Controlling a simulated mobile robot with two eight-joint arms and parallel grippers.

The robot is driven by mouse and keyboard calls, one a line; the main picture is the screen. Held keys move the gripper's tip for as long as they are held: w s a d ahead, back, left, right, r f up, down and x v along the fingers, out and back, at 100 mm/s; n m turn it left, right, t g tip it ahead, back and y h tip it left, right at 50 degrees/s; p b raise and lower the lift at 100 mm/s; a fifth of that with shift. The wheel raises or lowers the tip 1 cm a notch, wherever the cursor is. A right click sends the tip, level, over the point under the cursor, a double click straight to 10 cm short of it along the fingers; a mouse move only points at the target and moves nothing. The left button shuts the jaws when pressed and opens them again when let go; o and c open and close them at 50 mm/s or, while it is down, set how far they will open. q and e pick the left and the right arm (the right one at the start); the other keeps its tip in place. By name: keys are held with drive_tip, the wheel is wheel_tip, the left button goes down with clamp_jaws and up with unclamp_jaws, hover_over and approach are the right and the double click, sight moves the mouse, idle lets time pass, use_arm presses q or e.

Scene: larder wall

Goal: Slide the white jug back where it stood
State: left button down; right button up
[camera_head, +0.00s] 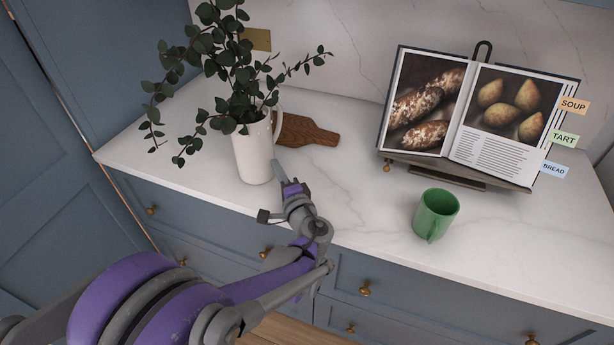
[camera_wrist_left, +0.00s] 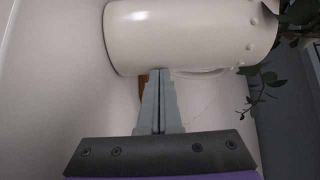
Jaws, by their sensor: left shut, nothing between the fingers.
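The white jug (camera_head: 253,155) stands upright on the marble counter toward its left part, with leafy green branches in it. Its handle is on the right side. My left gripper (camera_head: 279,172) is at the jug's right side, low down, its fingers shut with nothing between them. In the left wrist view the shut fingertips (camera_wrist_left: 159,74) reach the side of the jug (camera_wrist_left: 190,36), near its handle. I cannot tell whether they touch it. My right gripper is not in view.
A wooden board (camera_head: 308,131) lies behind the jug's right side. A green mug (camera_head: 436,214) stands at the right, before an open cookbook (camera_head: 470,105) on a stand. A brass plate (camera_head: 257,39) is on the back wall. The counter between jug and mug is clear.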

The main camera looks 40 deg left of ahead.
use_arm(q)
drive_tip(key=s+a, duration=0.2)
drive_tip(key=a, duration=0.6)
drive_tip(key=s+a, duration=0.2)
drive_tip(key=a, duration=0.6)
drive_tip(key=s+a, duration=0.1)
drive_tip(key=a, duration=0.7)
drive_tip(key=shift+s+p, duration=0.4)
